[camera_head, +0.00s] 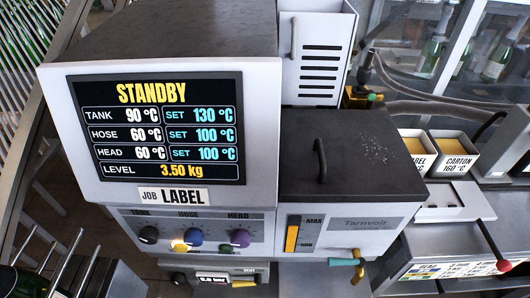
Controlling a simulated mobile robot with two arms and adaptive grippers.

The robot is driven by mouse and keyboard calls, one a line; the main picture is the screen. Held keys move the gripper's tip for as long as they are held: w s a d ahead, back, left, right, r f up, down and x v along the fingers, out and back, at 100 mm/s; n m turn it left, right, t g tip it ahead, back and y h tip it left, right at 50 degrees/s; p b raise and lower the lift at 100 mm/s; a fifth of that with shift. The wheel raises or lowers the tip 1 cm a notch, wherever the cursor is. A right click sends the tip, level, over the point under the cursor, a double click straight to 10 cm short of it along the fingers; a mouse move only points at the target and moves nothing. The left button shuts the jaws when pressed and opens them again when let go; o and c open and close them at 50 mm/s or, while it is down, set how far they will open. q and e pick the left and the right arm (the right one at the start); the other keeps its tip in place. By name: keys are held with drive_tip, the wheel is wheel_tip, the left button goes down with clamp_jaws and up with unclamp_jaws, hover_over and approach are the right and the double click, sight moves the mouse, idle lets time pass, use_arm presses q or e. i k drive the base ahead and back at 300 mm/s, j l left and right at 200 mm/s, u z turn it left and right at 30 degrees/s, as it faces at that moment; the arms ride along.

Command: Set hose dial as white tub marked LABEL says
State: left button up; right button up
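The screen (158,130) reads STANDBY. Its HOSE row shows 60 °C, SET 100 °C; TANK shows 90 °C, SET 130 °C; HEAD shows 60 °C, SET 100 °C. A plate (173,196) below reads JOB LABEL. The white tub (418,133) whose visible letters are "BEL" stands at the right; the melter's dark lid hides part of its marking, and its temperature is not readable. Neither gripper is in view.
A second white tub (458,160) reads CARTON 160 °C. The dark lid (350,160) with a handle is closed. A red-ball lever (503,265) stands at the lower right. Dark hoses (420,105) run behind the tubs.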

sight(194, 237)
drive_tip(key=k+l, duration=0.2)
drive_tip(key=l, duration=0.2)
drive_tip(key=k+l, duration=0.25)
drive_tip(key=l, duration=0.15)
drive_tip(key=k+l+u, duration=0.1)
drive_tip(key=l, duration=0.3)
drive_tip(key=k, duration=0.1)
